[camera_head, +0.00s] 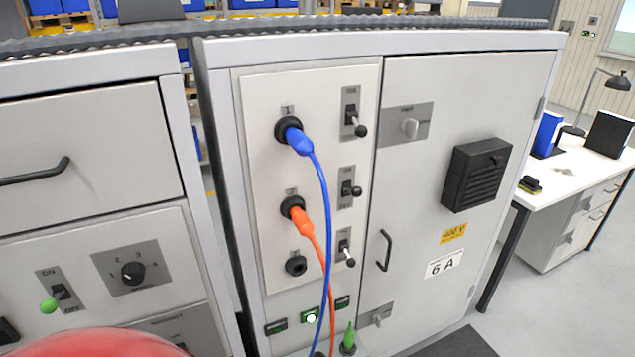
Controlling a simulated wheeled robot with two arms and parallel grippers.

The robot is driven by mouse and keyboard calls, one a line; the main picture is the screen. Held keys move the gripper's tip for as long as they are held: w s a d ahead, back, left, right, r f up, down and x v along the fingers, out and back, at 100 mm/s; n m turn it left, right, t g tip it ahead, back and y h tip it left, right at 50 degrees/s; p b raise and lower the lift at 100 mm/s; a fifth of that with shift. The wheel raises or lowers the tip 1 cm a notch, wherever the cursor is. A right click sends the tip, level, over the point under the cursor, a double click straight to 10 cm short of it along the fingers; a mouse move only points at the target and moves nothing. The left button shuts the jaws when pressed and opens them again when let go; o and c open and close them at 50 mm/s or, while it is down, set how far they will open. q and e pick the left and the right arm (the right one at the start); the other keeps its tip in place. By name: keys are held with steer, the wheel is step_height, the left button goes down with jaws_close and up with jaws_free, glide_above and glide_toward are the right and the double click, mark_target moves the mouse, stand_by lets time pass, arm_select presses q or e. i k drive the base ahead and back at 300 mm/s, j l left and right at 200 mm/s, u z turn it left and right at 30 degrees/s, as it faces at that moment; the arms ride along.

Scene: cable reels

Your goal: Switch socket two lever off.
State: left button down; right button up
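The socket two lever (355,190) is the middle of three small black-knobbed levers on the cabinet's pale panel (262,110). It sticks out nearly level to the right, while the top lever (360,130) and bottom lever (349,261) slant downward. The plate markings are too small to read. Beside it, an orange plug (305,216) with an orange cable sits in the middle socket (291,206). A blue plug (299,140) sits in the top socket (284,129). The bottom socket (296,265) is empty. Neither of my grippers is in view.
The cabinet door (420,280) has a black handle (384,250) and a dark vent (476,175). Blue and orange cables hang in front of the panel's lower part. A drawer cabinet (90,150) stands left; a white desk (575,170) stands right. A red rounded thing (95,343) fills the bottom left.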

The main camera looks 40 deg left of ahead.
mark_target(356, 192)
steer(key=u, duration=1.05)
